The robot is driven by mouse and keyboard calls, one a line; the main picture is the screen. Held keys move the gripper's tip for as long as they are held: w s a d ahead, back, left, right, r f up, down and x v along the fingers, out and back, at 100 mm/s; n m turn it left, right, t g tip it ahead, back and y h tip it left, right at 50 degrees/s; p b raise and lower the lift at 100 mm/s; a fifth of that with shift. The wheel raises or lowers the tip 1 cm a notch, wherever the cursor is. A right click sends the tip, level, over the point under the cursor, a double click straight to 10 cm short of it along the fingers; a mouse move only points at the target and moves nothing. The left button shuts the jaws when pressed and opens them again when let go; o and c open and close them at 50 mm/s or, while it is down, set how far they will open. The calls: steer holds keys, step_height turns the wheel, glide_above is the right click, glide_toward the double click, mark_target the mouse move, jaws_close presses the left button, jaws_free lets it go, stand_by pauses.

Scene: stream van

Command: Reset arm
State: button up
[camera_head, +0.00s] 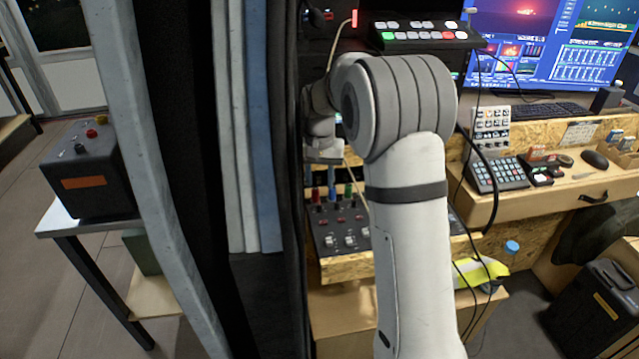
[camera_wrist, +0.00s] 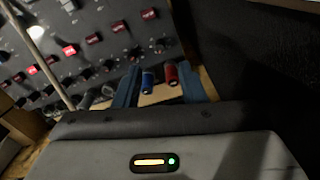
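My arm rises in the middle of the head view and bends left at a grey joint. My gripper hangs at the left end of the arm, above a dark control panel (camera_head: 345,238) with knobs and coloured upright pieces. In the wrist view my gripper (camera_wrist: 160,82) shows two dark bluish fingers spread apart. A blue piece (camera_wrist: 147,83) and a red piece (camera_wrist: 171,75) show in the gap between the fingers. They seem to lie beyond the fingers, and I see no grip on them. The fingertips are not clear in the head view.
Dark, white and blue curtains (camera_head: 264,125) hang close left of my arm. A button panel (camera_head: 420,36) is above it. A wooden desk (camera_head: 565,190) with keyboard and mouse is at right, a black case (camera_head: 597,312) below. A cable runs down near the gripper.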

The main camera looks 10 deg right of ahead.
stand_by(0.3)
steer(key=shift+s+r, duration=0.25)
steer(key=shift+r, duration=0.1)
steer(key=s+d+r+n+t+p, duration=0.1)
steer(key=s+r+p, duration=0.1)
steer(key=s+r, duration=0.45)
steer(key=s+r+n+p, duration=0.1)
steer(key=s+r, duration=0.3)
steer(key=s, duration=0.5)
steer(key=s+n+t+p, duration=0.1)
steer(key=s+p, duration=0.2)
steer(key=s, duration=1.2)
steer(key=shift+s+d+t, duration=0.3)
steer(key=shift+d, duration=0.15)
